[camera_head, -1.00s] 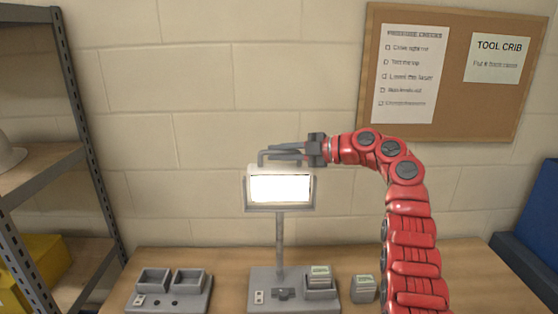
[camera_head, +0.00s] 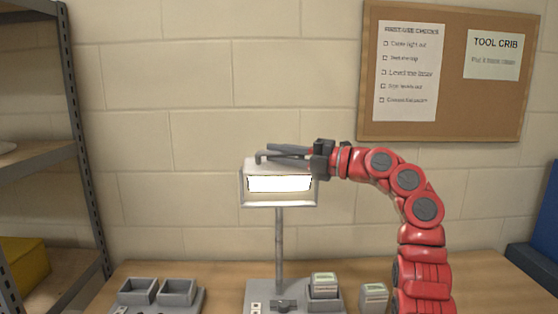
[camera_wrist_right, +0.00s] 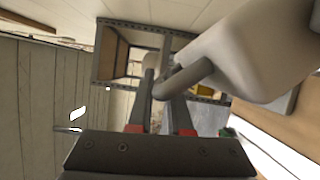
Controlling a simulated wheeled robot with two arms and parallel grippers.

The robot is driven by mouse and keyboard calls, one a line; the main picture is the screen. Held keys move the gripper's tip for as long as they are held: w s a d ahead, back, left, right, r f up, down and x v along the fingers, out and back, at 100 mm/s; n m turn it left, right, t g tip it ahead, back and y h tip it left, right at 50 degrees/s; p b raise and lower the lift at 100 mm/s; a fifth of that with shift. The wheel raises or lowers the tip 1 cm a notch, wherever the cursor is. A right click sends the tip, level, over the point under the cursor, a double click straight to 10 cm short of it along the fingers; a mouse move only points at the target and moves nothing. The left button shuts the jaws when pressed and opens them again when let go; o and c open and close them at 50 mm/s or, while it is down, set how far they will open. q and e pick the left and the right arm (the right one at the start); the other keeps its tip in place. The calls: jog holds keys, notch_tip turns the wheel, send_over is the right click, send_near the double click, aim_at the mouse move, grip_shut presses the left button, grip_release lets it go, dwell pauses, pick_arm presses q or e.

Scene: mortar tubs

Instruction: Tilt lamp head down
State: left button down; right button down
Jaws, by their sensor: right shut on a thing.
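The lamp head (camera_head: 279,183) has a lit white face and sits in a grey bracket on a thin upright post (camera_head: 279,245) in the head view. Its face looks short and its pale top shows, so it is tilted downward. My right gripper (camera_head: 283,153) comes in from the right at the top of the head, shut on the lamp's grey handle. In the right wrist view the handle (camera_wrist_right: 185,78) bends from the pale lamp head (camera_wrist_right: 250,50) to between the fingers (camera_wrist_right: 161,92). My left gripper is not in view.
The lamp base (camera_head: 262,290) stands on the wooden bench (camera_head: 480,275) with a battery block (camera_head: 324,284) in it. Another block (camera_head: 374,296) stands to its right. A grey dock (camera_head: 158,292) with two empty pockets is at left. Shelving (camera_head: 85,150) stands further left.

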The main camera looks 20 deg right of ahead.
jog(key=shift+s+f, duration=0.15)
dwell(0.4)
jog(key=c, duration=0.8)
grip_release()
jog(key=shift+c, duration=0.2)
jog(key=b+v, duration=0.3)
jog(key=v, duration=1.4)
jog(key=shift+s+f, duration=0.15)
jog(key=shift+d, duration=0.1)
